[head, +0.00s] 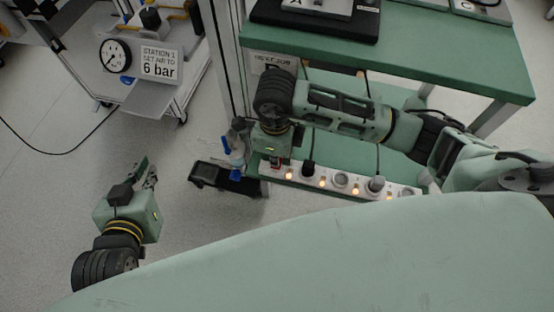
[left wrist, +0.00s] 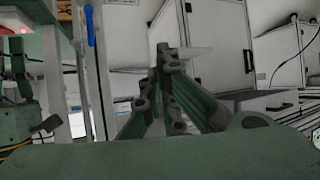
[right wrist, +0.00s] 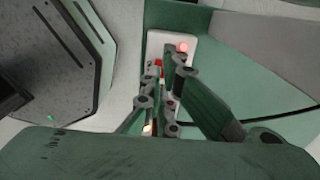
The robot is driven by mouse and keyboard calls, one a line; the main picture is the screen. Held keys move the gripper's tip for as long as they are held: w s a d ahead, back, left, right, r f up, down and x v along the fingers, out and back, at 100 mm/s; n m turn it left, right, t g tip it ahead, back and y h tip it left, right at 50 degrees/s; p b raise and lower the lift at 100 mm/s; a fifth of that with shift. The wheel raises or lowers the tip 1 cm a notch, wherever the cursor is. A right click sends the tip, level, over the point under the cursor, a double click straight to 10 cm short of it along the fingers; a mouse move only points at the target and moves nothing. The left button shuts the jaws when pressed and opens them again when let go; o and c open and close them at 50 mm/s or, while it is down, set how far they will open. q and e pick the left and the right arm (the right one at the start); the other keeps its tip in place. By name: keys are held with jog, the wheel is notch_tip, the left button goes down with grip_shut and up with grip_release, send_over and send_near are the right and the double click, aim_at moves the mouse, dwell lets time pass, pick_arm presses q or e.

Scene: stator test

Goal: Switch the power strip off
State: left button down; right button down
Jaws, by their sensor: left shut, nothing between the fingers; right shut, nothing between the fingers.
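The white power strip (head: 340,181) lies along the lower green shelf in the head view, with several orange lights glowing and dark plugs in it. Its left end shows in the right wrist view (right wrist: 177,38), with a glowing red light (right wrist: 183,47) and a red switch part (right wrist: 158,66) partly behind my fingers. My right gripper (head: 274,163) is shut and empty, pointing down over the strip's left end; its fingertips (right wrist: 165,68) appear beside the red part. I cannot tell whether they touch it. My left gripper (head: 150,172) is shut and empty, above the floor, away from the strip.
A blue-and-white bottle-like object (head: 235,150) and a black box (head: 225,179) are left of the strip. A station with a gauge (head: 115,55) stands at upper left.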

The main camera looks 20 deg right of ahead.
pick_arm(q)
jog(key=shift+w+d+r+t+h, duration=0.2)
jog(key=shift+w+r+t, duration=0.2)
jog(key=shift+r, duration=0.2)
jog(key=shift+w+d+r+t+h, duration=0.1)
jog(key=shift+w+d+r+t, duration=0.05)
jog(key=shift+w+r+t, duration=0.35)
pick_arm(e)
jog(key=shift+f, duration=0.35)
